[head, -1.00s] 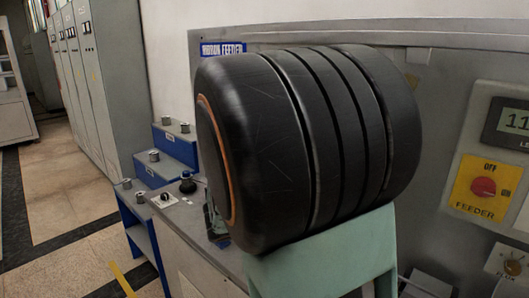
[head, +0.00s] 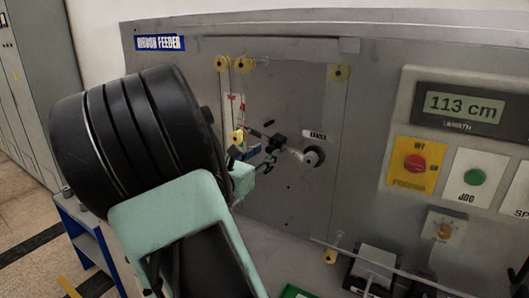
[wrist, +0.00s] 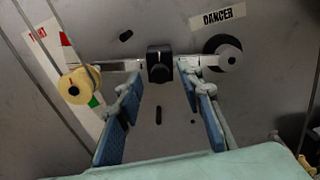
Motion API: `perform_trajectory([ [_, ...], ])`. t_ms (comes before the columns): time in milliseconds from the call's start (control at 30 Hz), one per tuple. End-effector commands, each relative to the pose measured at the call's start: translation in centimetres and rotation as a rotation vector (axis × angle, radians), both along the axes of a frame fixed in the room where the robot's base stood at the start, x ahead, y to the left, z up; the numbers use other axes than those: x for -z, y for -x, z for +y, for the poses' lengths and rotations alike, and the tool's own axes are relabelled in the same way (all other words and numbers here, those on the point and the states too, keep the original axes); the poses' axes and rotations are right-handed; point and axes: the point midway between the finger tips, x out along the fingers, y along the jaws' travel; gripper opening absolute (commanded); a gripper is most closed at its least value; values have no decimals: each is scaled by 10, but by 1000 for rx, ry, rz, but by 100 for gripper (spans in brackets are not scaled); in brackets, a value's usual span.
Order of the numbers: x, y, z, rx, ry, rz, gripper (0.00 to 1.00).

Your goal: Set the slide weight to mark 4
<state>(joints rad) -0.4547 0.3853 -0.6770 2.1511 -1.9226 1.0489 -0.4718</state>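The slide weight (wrist: 160,64), a small dark block, sits on the pale dancer arm (wrist: 110,66), between the yellow roller (wrist: 76,86) on the left and the round dark hub (wrist: 224,51) on the right. In the head view the weight (head: 278,144) is small and partly crowded by my gripper. My gripper (wrist: 160,80) is open, its blue-padded fingers on either side of the weight in the wrist view, with a visible gap to each side. It also shows in the head view (head: 259,168) in front of the arm. I cannot read any marks on the arm.
A DANCER label (wrist: 217,17) is above the hub. A strip with red and green ends (wrist: 66,42) is behind the roller. At right are a 113 cm display (head: 463,107), a red feeder knob (head: 414,163) and a green jog button (head: 474,177). A thin rod (head: 400,272) crosses below.

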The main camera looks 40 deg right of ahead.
Motion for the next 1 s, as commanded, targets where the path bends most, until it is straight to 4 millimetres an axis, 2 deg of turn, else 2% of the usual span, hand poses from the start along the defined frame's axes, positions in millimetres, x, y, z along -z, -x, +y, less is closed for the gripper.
perform_trajectory([
  [133,0,-3,-9,1,-1,-1,34],
  [400,0,-4,-9,0,-1,-1,34],
  [700,0,-3,-9,0,-1,-1,1],
  [1000,0,-4,-9,0,-1,-1,0],
])
